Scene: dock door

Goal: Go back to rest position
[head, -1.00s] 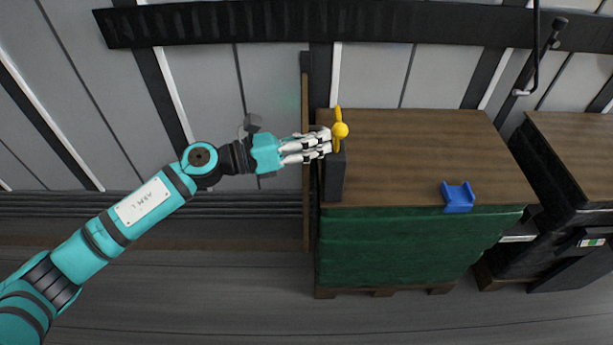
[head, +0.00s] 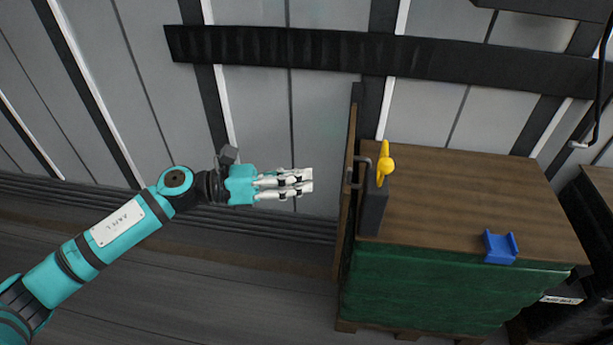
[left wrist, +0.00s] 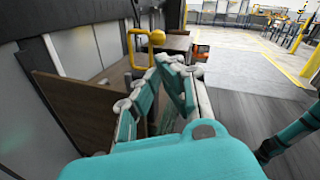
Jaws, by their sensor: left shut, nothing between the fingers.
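My left gripper (head: 308,181) is shut and empty in the head view. It points right, in front of the grey ribbed wall, with a gap between its fingertips and the dark box with the yellow handle. In the left wrist view, its white and teal fingers (left wrist: 163,85) are close together with nothing held. The yellow handle (head: 384,160) stands up on the dark box (head: 372,207) at the left edge of the green, wood-topped crate. It also shows in the left wrist view (left wrist: 130,50). My right gripper is not in view.
The crate (head: 450,290) fills the right side, with a blue cradle (head: 500,247) on its top. A brown board (head: 346,190) stands upright along its left side. A black rail (head: 300,50) crosses the wall. The floor (head: 220,270) below my left arm is clear.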

